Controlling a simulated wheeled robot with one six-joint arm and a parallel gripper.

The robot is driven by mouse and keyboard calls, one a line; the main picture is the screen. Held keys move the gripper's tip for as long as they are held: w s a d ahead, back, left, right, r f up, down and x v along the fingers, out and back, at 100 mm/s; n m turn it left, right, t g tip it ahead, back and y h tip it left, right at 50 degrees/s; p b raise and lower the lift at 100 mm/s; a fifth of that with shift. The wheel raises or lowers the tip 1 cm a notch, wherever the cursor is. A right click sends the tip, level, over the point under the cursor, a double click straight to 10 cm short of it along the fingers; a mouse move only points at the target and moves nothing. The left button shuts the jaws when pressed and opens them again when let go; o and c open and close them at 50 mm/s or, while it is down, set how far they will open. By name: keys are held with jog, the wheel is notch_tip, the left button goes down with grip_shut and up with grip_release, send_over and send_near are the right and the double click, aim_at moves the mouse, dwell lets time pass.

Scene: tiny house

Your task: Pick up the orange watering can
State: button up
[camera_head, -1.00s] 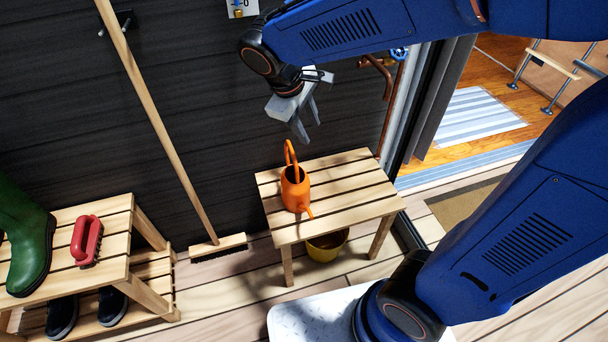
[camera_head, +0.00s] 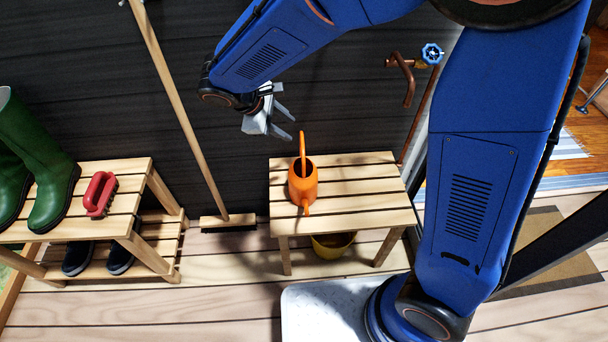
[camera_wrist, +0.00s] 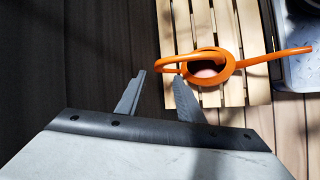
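The orange watering can (camera_head: 303,186) stands upright on a slatted wooden bench (camera_head: 370,189), with its looped handle up and its spout toward me. In the wrist view the can (camera_wrist: 228,64) is seen from above, past the fingertips, with its spout pointing right. My gripper (camera_head: 283,126) hangs above and to the left of the can, near the dark wall. In the wrist view its two fingers (camera_wrist: 158,84) are apart with nothing between them. The right finger's tip appears close to the handle's left end; I cannot tell whether they touch.
A broom (camera_head: 180,100) leans on the wall left of the bench. A shoe rack (camera_head: 140,198) holds green boots (camera_head: 45,165), a red brush (camera_head: 99,194) and dark shoes. A yellow bucket (camera_head: 333,245) sits under the bench. A pipe with a blue valve (camera_head: 432,54) is at right.

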jog(key=x, duration=1.3)
jog(key=shift+w+d, duration=0.1)
grip_shut()
